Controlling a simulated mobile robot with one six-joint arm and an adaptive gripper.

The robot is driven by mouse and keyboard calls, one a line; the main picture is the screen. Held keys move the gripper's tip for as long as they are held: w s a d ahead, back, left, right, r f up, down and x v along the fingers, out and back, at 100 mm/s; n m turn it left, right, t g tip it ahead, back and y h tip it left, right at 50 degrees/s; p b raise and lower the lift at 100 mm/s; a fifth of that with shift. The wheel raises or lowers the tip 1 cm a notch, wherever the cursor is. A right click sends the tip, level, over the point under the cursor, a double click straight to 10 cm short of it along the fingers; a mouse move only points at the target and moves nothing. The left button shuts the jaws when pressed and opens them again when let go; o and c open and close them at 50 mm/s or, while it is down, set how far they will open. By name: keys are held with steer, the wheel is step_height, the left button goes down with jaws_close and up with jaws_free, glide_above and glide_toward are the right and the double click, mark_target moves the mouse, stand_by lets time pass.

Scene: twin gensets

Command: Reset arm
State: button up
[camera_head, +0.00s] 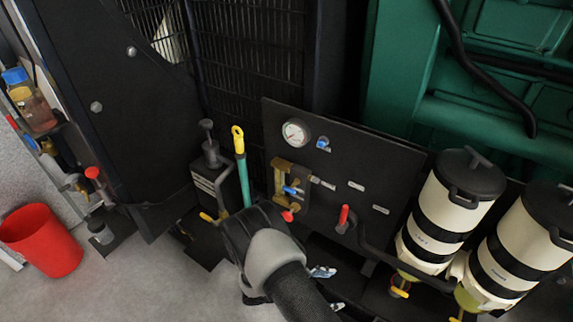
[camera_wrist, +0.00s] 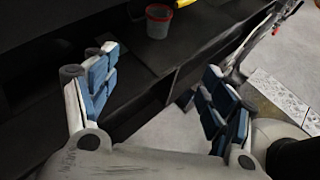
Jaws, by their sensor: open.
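My gripper (camera_wrist: 158,100) is open in the wrist view. Its two blue-padded fingers stand wide apart with nothing between them. Beyond the fingertips are a dark ledge and a patch of pale floor. In the head view my arm reaches up from the bottom centre, in front of the black gauge panel (camera_head: 338,160). Part of my gripper (camera_head: 322,272) shows at the right of the wrist, low down, and the arm hides much of it.
Two cream filter canisters (camera_head: 440,215) with black lids stand at the right. A yellow-topped dipstick handle (camera_head: 238,140) rises just behind my arm. A red bucket (camera_head: 42,240) stands on the floor at the left. A small red-rimmed cup (camera_wrist: 158,20) shows in the wrist view. Open floor lies at lower left.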

step_height(320, 180, up, 27)
steer(key=s+d+m+g+y, duration=0.1)
steer(key=d+m+g+y, duration=0.3)
steer(key=m, duration=0.6)
steer(key=s+a+r+m+t+y, duration=0.1)
steer(key=s+r+m+t+y, duration=0.2)
steer(key=s+r, duration=0.5)
steer(key=s+a+r+m+t+y, duration=0.2)
steer(key=s+r+m+y, duration=0.3)
steer(key=s+r, duration=0.4)
steer(key=shift+a+m+t+y, duration=0.3)
steer(key=shift+m+t, duration=0.1)
steer(key=shift+t, duration=0.2)
steer(key=shift+c, duration=0.2)
